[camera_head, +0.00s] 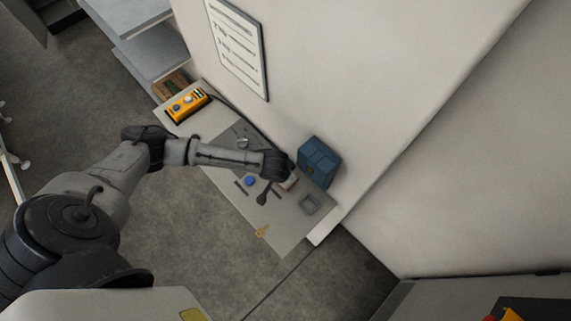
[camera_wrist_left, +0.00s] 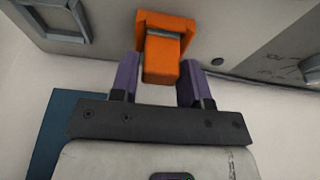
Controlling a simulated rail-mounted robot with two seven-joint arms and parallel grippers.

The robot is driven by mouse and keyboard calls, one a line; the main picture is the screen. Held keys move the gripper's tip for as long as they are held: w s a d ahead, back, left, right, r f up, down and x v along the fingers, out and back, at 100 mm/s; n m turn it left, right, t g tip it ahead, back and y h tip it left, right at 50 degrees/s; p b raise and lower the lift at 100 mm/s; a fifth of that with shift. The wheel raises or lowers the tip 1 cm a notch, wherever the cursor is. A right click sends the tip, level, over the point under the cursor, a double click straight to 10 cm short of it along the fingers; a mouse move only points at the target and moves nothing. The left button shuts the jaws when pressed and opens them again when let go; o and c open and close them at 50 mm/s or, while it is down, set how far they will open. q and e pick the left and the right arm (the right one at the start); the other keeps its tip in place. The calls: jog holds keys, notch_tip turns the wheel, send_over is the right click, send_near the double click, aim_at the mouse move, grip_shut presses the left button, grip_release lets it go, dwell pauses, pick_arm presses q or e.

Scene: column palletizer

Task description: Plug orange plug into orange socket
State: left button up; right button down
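The orange plug (camera_wrist_left: 161,68) shows in the left wrist view as a block between the two purple fingers of my left gripper (camera_wrist_left: 160,76). Its far end meets a wider orange piece, which looks like the orange socket (camera_wrist_left: 149,18), on the grey surface; I cannot tell how deep it sits. The fingers stand close beside the plug; I cannot tell whether both touch it. In the head view my left gripper (camera_head: 283,167) is over the right part of the bench, and plug and socket are not clearly visible there. My right gripper is not in view.
The narrow bench (camera_head: 225,170) stands against the wall. A blue box (camera_head: 319,162) is just right of my gripper. A blue round piece (camera_head: 250,181), a grey square frame (camera_head: 311,204) and a yellow device (camera_head: 186,106) are on the bench. Open floor lies in front.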

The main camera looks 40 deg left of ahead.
pick_arm(q)
jog(key=o, duration=0.4)
jog(key=shift+r, duration=0.1)
jog(key=b+v, duration=0.1)
jog(key=v, duration=1.2)
jog(key=shift+r, duration=0.35)
jog(key=s+d+m+t+h+p, duration=0.1)
jog(key=s+d+m+h+p, duration=0.15)
jog(key=s+d, duration=0.55)
jog(key=s+a+y+p, duration=0.1)
jog(key=s+a+y, duration=0.1)
jog(key=s, duration=0.6)
jog(key=shift+s+a+f+n+g+p, duration=0.3)
jog(key=shift+a+f+n, duration=0.15)
jog(key=shift+a, duration=0.3)
